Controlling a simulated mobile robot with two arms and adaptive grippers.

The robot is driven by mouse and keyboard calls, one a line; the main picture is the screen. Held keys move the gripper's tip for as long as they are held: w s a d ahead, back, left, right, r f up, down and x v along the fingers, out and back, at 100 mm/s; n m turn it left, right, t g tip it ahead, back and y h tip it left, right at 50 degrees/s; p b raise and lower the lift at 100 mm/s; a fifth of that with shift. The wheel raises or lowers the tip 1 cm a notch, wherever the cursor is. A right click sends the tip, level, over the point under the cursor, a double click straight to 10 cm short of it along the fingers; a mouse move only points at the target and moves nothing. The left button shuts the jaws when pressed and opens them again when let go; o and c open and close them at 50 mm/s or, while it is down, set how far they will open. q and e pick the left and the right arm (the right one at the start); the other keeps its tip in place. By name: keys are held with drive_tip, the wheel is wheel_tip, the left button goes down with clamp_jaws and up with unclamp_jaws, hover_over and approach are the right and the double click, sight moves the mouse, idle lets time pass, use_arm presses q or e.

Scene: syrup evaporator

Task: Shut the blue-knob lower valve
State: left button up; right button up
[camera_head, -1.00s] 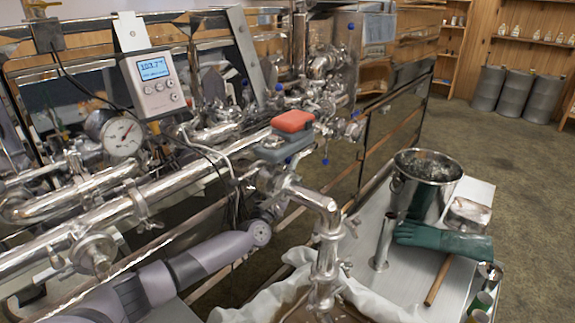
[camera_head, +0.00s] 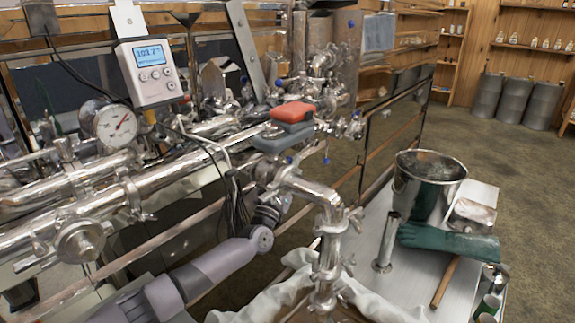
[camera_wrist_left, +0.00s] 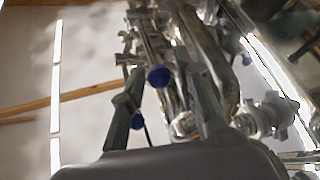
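A blue knob (camera_wrist_left: 158,75) shows in the left wrist view between the fingers of my left gripper (camera_wrist_left: 163,65), which are spread apart. Whether a finger touches it I cannot tell. I cannot tell which matches the wrist view. My left arm reaches in from the lower left, and its fingers are mostly hidden by pipes. My right gripper is not in view.
A bent steel pipe (camera_head: 318,190) stands just right of my left wrist. A pressure gauge (camera_head: 116,126) and a display box (camera_head: 150,72) are at left. A red-topped grey block (camera_head: 291,112) sits above. A steel bucket (camera_head: 425,185) and green glove (camera_head: 450,241) lie on a table at right.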

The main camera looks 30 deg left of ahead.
use_arm(q)
drive_tip(key=v, duration=1.2)
drive_tip(key=shift+c, duration=0.4)
